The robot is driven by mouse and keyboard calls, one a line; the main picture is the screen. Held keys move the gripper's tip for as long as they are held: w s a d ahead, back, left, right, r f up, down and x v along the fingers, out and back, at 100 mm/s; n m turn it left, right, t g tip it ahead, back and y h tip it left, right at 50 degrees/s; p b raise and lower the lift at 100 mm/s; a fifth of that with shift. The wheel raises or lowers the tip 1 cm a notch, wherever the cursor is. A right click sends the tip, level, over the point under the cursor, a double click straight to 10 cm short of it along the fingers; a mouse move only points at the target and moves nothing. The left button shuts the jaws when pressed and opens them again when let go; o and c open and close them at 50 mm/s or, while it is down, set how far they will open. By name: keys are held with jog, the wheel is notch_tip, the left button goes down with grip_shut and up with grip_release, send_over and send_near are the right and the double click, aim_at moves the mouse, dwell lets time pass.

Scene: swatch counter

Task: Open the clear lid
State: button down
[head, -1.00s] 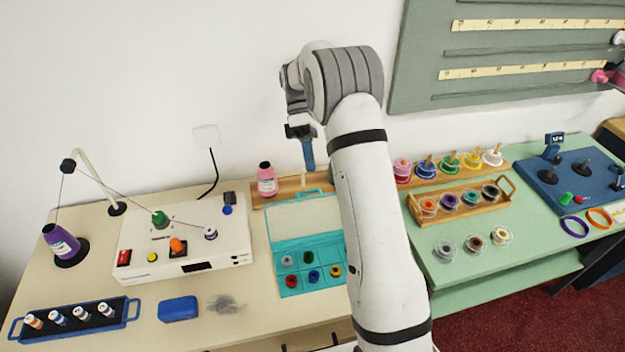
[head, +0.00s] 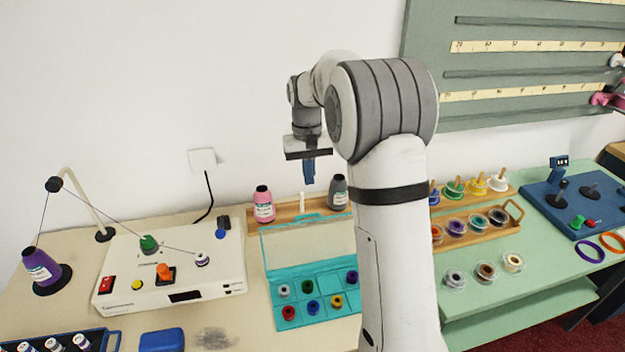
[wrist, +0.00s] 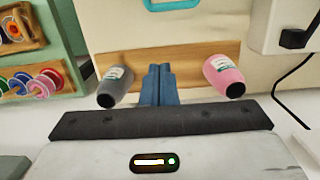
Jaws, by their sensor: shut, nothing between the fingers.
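The teal box (head: 318,323) sits on the beige counter, with several coloured spools in its compartments. Its clear lid (head: 305,243) stands raised at the back edge, leaning back toward the wooden rack, so the box is open. Part of the lid's right side is hidden by my arm. A teal handle (wrist: 172,4) shows at the top of the wrist view. My gripper (head: 309,181) is above the rack behind the lid, apart from the lid. Its blue fingers (wrist: 158,70) are together and empty.
A pink cone (head: 264,206) and a grey cone (head: 338,193) stand on the wooden rack (head: 287,212), either side of a white peg. A white winding machine (head: 180,270) is left of the box. The green table (head: 500,285) with spools lies right.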

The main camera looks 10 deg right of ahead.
aim_at(316, 215)
jog(key=s+f+p, duration=0.2)
jog(key=s+f, duration=0.2)
jog(key=f, duration=0.2)
jog(key=shift+s, duration=0.2)
jog(key=s+r, duration=0.2)
jog(key=shift+s, duration=0.35)
dwell(0.4)
